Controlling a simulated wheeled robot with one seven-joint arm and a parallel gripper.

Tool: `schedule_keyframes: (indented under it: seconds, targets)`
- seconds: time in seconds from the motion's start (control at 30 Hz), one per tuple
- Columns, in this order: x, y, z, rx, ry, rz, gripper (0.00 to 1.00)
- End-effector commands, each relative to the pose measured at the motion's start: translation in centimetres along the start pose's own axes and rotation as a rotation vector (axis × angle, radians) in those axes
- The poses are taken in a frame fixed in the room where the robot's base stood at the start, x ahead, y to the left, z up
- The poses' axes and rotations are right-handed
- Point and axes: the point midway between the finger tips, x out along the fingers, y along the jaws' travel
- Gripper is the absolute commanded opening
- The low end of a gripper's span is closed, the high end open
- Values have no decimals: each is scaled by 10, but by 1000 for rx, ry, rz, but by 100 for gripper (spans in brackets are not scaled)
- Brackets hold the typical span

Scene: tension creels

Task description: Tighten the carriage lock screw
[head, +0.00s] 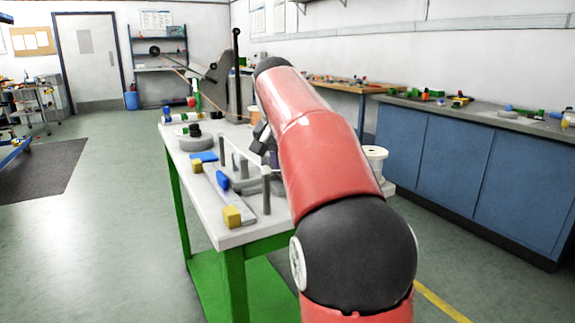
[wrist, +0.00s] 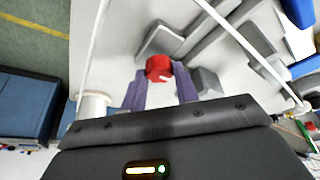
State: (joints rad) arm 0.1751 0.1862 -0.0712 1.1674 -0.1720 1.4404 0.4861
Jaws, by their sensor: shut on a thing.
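In the wrist view a red knob (wrist: 159,67), which looks like the lock screw's head, sits between the fingertips of my gripper (wrist: 160,86). The gripper is shut on it, with one finger on each side. Grey blocks, apparently the carriage (wrist: 160,42), lie right beside the knob. The screw's shank is hidden. In the head view my red arm reaches over the white-topped bench (head: 228,237) and hides the knob and most of the gripper.
Two upright posts (head: 266,190) joined by a thin bar stand near the carriage. A white spool (head: 375,160) stands right of my arm.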

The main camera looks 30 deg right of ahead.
Motion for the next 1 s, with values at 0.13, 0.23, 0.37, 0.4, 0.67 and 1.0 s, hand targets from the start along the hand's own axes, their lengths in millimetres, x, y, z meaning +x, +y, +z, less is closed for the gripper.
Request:
schedule_keyframes:
  seconds: [0.13, 0.23, 0.37, 0.4, 0.67, 1.0]
  targets:
    - [0, -2, 0, 111, 0, 45, 7]
    - [0, -2, 0, 176, 0, 73, 7]
    - [0, -2, 0, 247, 0, 102, 7]
    - [0, -2, 0, 264, 0, 109, 7]
    - [0, -3, 0, 336, -1, 138, 7]
    - [0, -3, 0, 352, -1, 144, 7]
